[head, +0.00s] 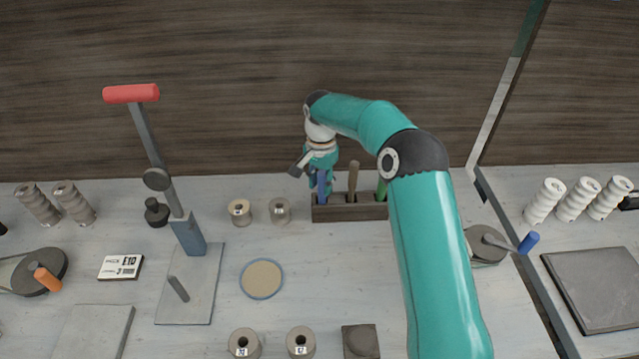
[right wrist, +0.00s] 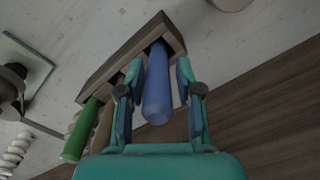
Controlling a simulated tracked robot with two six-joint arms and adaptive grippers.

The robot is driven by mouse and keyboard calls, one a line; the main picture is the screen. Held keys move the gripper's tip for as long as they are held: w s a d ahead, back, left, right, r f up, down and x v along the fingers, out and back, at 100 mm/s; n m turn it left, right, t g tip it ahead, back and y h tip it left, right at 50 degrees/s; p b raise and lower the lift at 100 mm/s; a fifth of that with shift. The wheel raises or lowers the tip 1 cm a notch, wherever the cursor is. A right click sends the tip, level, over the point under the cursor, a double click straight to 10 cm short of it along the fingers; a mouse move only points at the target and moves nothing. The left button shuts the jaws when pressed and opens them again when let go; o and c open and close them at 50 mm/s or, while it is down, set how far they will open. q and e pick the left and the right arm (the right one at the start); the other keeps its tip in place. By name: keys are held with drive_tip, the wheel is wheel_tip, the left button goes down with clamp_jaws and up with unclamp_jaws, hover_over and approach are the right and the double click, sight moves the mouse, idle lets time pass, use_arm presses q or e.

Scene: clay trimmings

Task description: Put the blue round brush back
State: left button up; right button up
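The blue round brush (right wrist: 157,92) stands with its far end in an end slot of the dark wooden rack (right wrist: 120,58). In the head view the blue brush (head: 321,188) is partly hidden by my right gripper (head: 319,178) at the left end of the rack (head: 348,213). In the right wrist view my right gripper (right wrist: 160,68) is open, with one finger on each side of the blue handle. A gap shows between the handle and the right-hand finger; the left-hand finger is very close to it. My left gripper is in neither view.
A brown handle (head: 353,178) and a green handle (head: 381,190) stand in the rack's other slots. Two spools (head: 240,211) stand left of the rack. A lever press with a red grip (head: 131,93) rises further left. A round disc (head: 262,278) lies in front.

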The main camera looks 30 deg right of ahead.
sight(320, 172)
drive_tip(key=shift+o, duration=0.7)
drive_tip(key=shift+w, duration=0.1)
drive_tip(key=shift+r, duration=0.2)
wheel_tip(320, 172, up, 4)
drive_tip(key=shift+f+p, duration=0.2)
drive_tip(key=shift+p, duration=0.8)
wheel_tip(320, 172, up, 7)
drive_tip(key=shift+r+b, duration=0.1)
drive_tip(key=shift+b, duration=0.2)
drive_tip(key=shift+r, duration=0.5)
drive_tip(key=shift+a, duration=0.1)
